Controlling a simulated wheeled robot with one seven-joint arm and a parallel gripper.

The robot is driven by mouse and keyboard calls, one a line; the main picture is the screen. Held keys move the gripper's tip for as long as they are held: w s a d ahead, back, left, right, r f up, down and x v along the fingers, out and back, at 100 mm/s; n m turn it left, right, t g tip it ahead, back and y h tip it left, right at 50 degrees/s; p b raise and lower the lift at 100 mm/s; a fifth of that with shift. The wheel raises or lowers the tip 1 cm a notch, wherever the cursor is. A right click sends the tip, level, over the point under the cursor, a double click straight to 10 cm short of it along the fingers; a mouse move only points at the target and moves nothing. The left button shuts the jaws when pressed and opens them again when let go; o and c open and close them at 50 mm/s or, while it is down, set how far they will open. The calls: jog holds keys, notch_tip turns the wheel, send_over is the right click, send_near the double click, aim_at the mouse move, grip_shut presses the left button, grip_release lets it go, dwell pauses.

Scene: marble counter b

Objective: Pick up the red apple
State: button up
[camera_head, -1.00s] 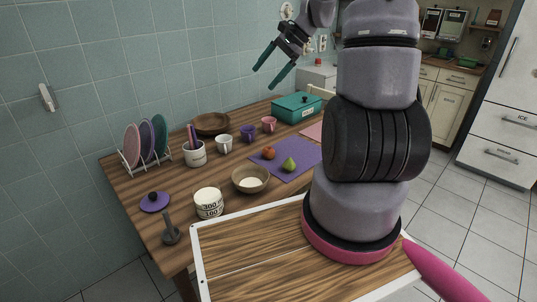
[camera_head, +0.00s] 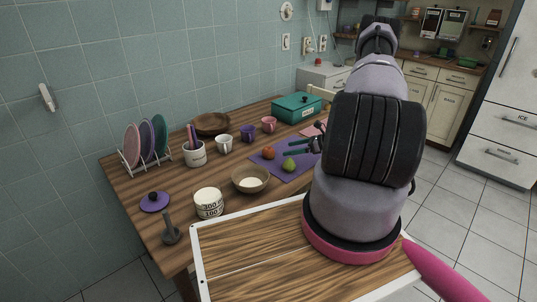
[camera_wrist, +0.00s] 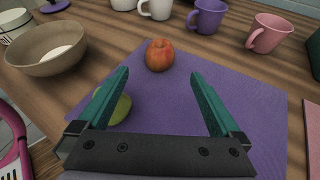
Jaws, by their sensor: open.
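The red apple (camera_head: 268,153) sits on the far left part of the purple mat (camera_head: 296,168) on the wooden table. In the wrist view the apple (camera_wrist: 160,55) is upright, beyond the fingertips and between their lines. My gripper (camera_head: 288,146) has come in from the right, low over the mat, its green fingers pointing left toward the apple. In the wrist view my gripper (camera_wrist: 158,75) is open and empty, apart from the apple. A green pear (camera_wrist: 119,108) is partly hidden by the left finger; in the head view the pear (camera_head: 289,165) stands nearer than the apple.
A brown bowl (camera_head: 250,180) stands left of the mat. A white mug (camera_head: 224,145), a purple mug (camera_head: 248,133) and a pink mug (camera_head: 269,124) stand behind. A teal box (camera_head: 297,108) is at the back right. Bare table lies between the apple and the mugs.

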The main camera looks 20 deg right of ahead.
aim_at(270, 152)
jog(key=x, duration=1)
jog(key=shift+a+f, duration=0.2)
jog(key=shift+f, duration=0.1)
jog(key=c, duration=1.5)
jog(key=shift+w+r, duration=0.1)
jog(key=shift+r, duration=0.1)
